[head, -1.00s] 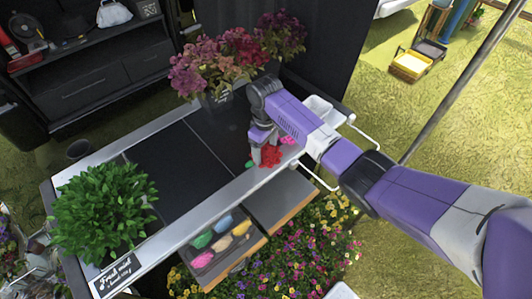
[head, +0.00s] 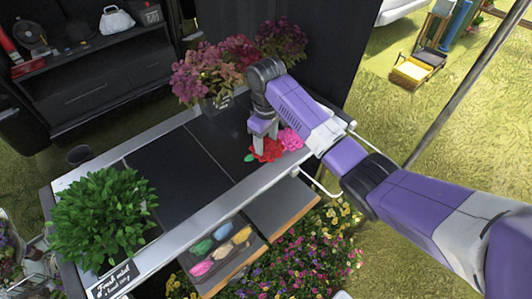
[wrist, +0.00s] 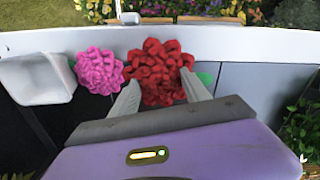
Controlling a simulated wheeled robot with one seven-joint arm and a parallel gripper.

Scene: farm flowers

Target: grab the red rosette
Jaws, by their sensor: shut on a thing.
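The red rosette (head: 266,150) is at the right end of the table, near its front edge. In the wrist view the red rosette (wrist: 160,72) sits between the two fingers of my gripper (wrist: 158,90), which is shut on it. In the head view my gripper (head: 258,143) points down at the rosette, and part of the rosette is hidden behind the fingers. I cannot tell whether the rosette touches the table. A small green leaf shows beside it.
A pink rosette (wrist: 98,70) lies close to the left of the red one in the wrist view, with a white container (wrist: 38,78) beyond it. Potted flowers (head: 222,68) stand behind my gripper. A leafy green plant (head: 102,215) stands at the table's left end. The dark tabletop between is clear.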

